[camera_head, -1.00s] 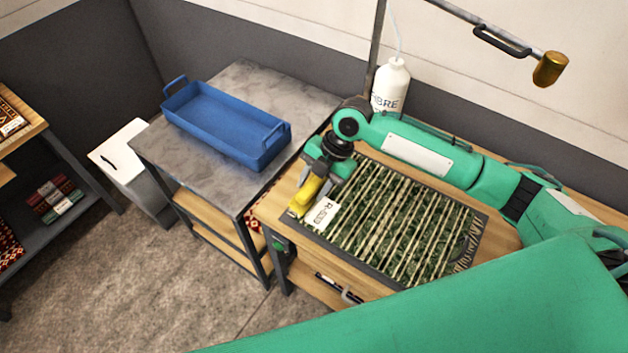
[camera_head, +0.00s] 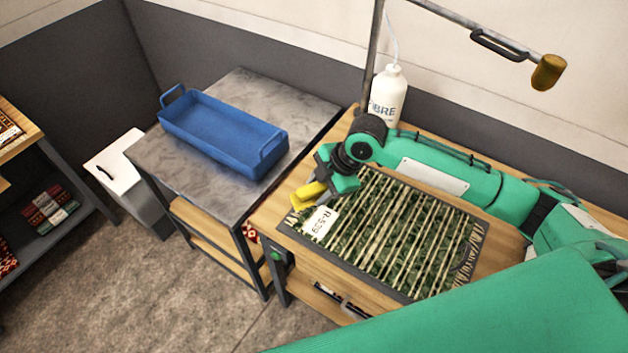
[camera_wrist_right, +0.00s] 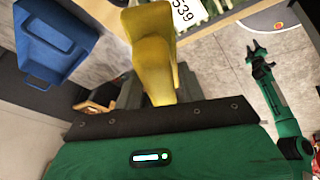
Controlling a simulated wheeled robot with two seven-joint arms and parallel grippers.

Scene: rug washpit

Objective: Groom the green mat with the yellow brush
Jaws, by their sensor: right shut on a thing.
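The green mat (camera_head: 395,238) with cream stripes and fringed right end lies flat on the wooden bench. A white label (camera_head: 320,223) sits at its left end. My right gripper (camera_head: 328,180) is shut on the yellow brush (camera_head: 307,196), at the mat's far left corner. The brush is tilted; whether it touches the mat is unclear. In the right wrist view the brush (camera_wrist_right: 150,52) stands out ahead of the gripper, and a corner of the mat (camera_wrist_right: 222,7) shows at the top. My left gripper (camera_wrist_right: 258,56) appears there at the right, small, open and empty.
A blue tray (camera_head: 222,135) stands on the grey table (camera_head: 245,88) left of the bench. A white bottle (camera_head: 388,95) stands behind the mat. A pole with a gold-coloured head (camera_head: 548,72) hangs above. A white bin (camera_head: 120,150) stands on the floor at the left.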

